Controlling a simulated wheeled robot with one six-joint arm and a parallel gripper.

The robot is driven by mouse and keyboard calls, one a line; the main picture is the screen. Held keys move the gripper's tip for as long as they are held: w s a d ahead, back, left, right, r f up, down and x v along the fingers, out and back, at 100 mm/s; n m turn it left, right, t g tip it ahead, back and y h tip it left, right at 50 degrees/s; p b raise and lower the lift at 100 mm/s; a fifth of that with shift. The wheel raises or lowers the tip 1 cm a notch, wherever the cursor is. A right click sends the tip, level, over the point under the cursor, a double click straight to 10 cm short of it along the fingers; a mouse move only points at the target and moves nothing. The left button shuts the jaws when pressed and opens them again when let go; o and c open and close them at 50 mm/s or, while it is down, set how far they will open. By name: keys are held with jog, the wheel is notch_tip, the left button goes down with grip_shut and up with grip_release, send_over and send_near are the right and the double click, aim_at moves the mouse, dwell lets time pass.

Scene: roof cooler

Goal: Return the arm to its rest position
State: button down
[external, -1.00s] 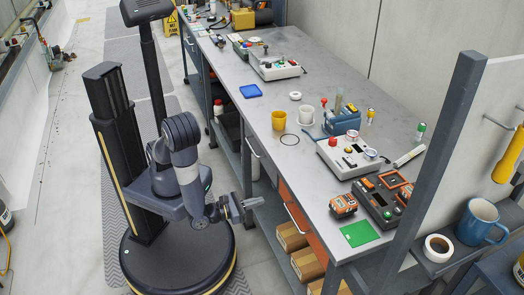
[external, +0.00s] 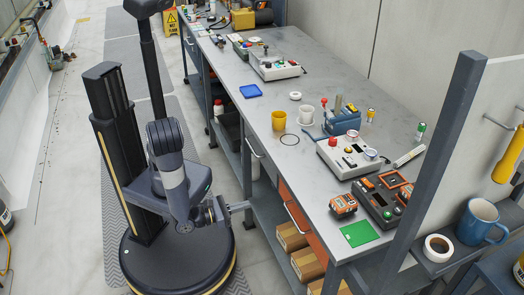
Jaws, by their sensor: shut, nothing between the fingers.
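My arm (external: 175,190) is folded low above my round base, to the left of the workbench. My gripper (external: 248,214) points right, toward the open shelves under the bench top, and sits below the height of the bench top. Its fingers are shut and hold nothing. The fingertips are small in this view, and whether they touch the shelf edge cannot be told.
Cardboard boxes (external: 306,264) fill the lower shelf. The floor left of my base is clear.

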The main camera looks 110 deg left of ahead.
jog(key=x, duration=1.3)
jog(key=shift+w+a, duration=0.15)
jog(key=shift+w, duration=0.05)
jog(key=v, duration=1.3)
jog(key=shift+s, duration=0.2)
send_near(287, 193)
jog(key=x, duration=0.6)
jog(key=shift+w+a+f, duration=0.1)
jog(key=shift+a+f, duration=0.15)
jog(key=shift+a, duration=0.1)
dwell(2.4)
dwell(1.2)
